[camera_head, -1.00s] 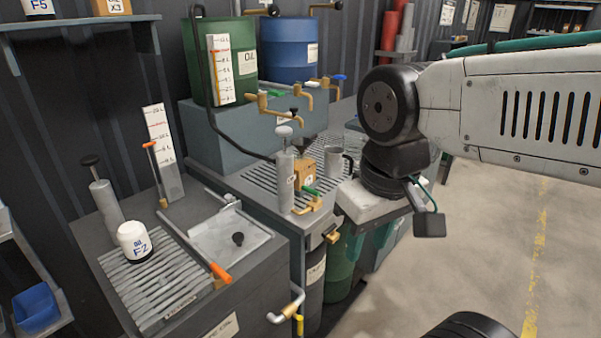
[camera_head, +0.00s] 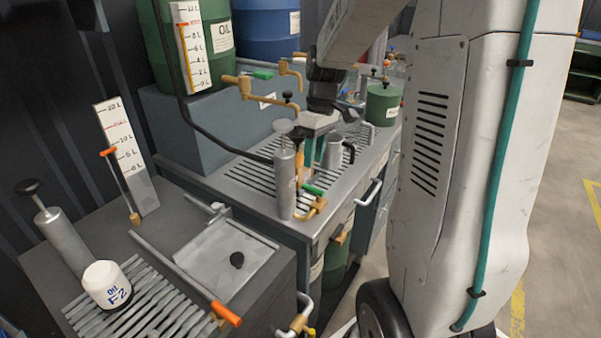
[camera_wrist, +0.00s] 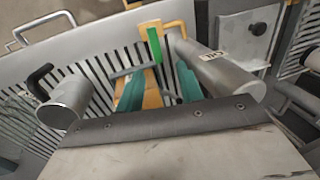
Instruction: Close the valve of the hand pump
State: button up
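A grey hand pump cylinder (camera_head: 285,183) stands upright on the slotted metal bench; it also shows in the wrist view (camera_wrist: 222,75). Beside it is a brass tap (camera_head: 312,209) with a green valve handle (camera_head: 312,189); the green handle also shows in the wrist view (camera_wrist: 154,45). An orange-brown box (camera_wrist: 152,92) lies between my fingers in the wrist view, mostly hidden in the head view. My gripper (camera_wrist: 158,90) points down with its teal fingers apart, just behind the valve, between the pump and a metal mug (camera_head: 334,152). I cannot tell whether the fingers touch the box.
A second grey pump (camera_head: 62,243), a white oil jar (camera_head: 106,285) and an orange-handled lever (camera_head: 226,313) are on the left bench. Brass taps (camera_head: 250,90) stick out beside the oil drums (camera_head: 205,40) at the back. The floor at the right (camera_head: 560,200) is clear.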

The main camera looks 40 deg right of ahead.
jog(key=f, duration=0.5)
jog(key=a+f, duration=0.1)
jog(key=f, duration=0.2)
grip_shut()
